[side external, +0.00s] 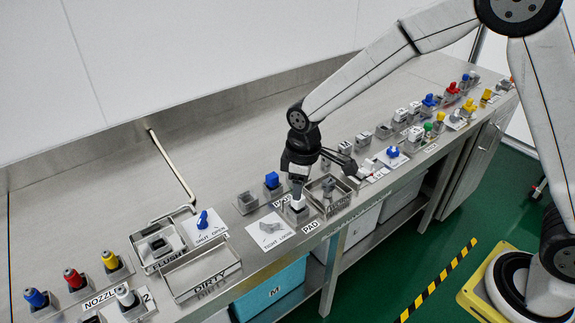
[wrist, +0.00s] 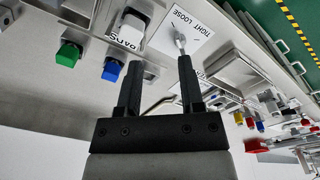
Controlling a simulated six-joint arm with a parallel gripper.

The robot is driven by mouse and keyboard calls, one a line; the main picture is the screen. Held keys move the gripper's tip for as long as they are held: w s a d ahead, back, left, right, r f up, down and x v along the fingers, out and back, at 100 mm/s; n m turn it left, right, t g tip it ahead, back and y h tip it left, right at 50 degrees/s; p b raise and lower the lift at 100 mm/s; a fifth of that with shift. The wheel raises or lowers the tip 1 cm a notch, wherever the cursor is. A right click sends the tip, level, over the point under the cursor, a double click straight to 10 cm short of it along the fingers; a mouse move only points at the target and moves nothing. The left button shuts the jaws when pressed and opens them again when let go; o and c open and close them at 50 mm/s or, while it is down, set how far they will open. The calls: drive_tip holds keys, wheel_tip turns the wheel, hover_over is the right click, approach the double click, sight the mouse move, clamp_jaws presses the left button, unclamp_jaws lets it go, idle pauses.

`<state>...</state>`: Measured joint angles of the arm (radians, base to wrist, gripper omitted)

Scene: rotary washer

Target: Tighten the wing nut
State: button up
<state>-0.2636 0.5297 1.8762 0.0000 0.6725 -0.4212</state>
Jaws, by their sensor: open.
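The wing nut (side external: 269,227) is a small metallic piece on a white plate (side external: 262,238) marked TIGHT and LOOSE, near the front of the steel bench. In the wrist view the wing nut (wrist: 180,40) shows just beyond the right fingertip, on its plate (wrist: 203,28). My gripper (side external: 296,192) points down, to the right of the plate in the side view, over or close to a white block (side external: 298,204). In the wrist view my gripper (wrist: 160,65) is open, with nothing between its fingers. I cannot tell whether a fingertip touches the white block.
A blue block (side external: 271,181) stands behind the plate. A wire basket (side external: 328,196) is to the right of my gripper. A blue-handled knob marked SHUT and OPEN (side external: 203,220) and a DIRTY tray (side external: 201,272) are to the left. Several coloured nozzles stand farther left.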

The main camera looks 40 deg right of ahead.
sight(269, 222)
drive_tip(key=w+a+f+n, duration=0.1)
drive_tip(key=a, duration=0.1)
drive_tip(key=w+a+n, duration=0.1)
drive_tip(key=a, duration=0.1)
drive_tip(key=w+a+f+n, duration=0.1)
drive_tip(key=a, duration=0.1)
drive_tip(key=shift+w+f+g, duration=0.15)
drive_tip(key=shift+f+g, duration=0.2)
drive_tip(key=shift+g, duration=0.05)
drive_tip(key=shift+f, duration=3.9)
clamp_jaws()
